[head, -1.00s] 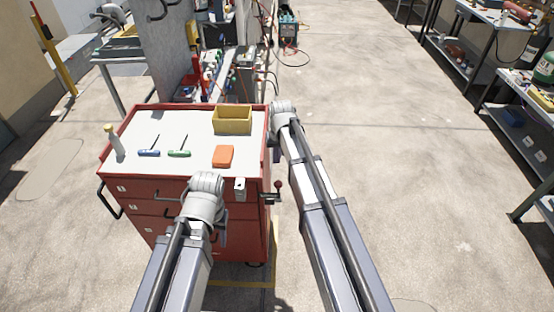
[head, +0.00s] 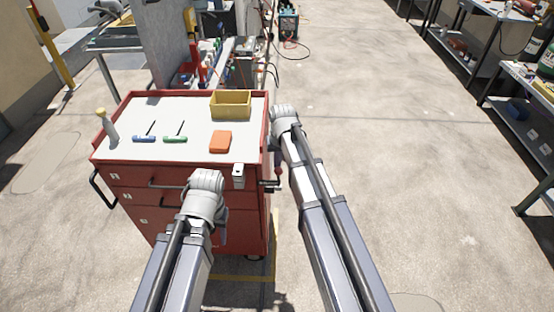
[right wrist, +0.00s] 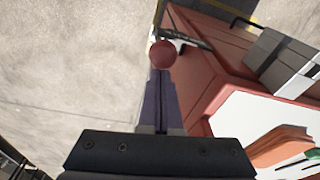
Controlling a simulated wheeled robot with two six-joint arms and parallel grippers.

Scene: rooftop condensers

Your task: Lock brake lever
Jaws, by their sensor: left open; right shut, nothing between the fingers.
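The brake lever (head: 279,173), with a dark red ball knob, sticks up from a dark bracket at the right side of the red tool cart (head: 240,222). In the right wrist view the knob (right wrist: 162,54) shows just past the fingertips of my right gripper (right wrist: 160,76). That gripper is shut and empty, pointing down towards the knob; I cannot tell whether they touch. In the head view my right gripper (head: 277,158) is partly hidden by its wrist, just above the knob. My left gripper (head: 222,232) is open and empty in front of the cart's drawers, its fingers partly hidden.
Floor to the right is clear up to the benches (head: 478,40). A cluttered bench stands behind the cart.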

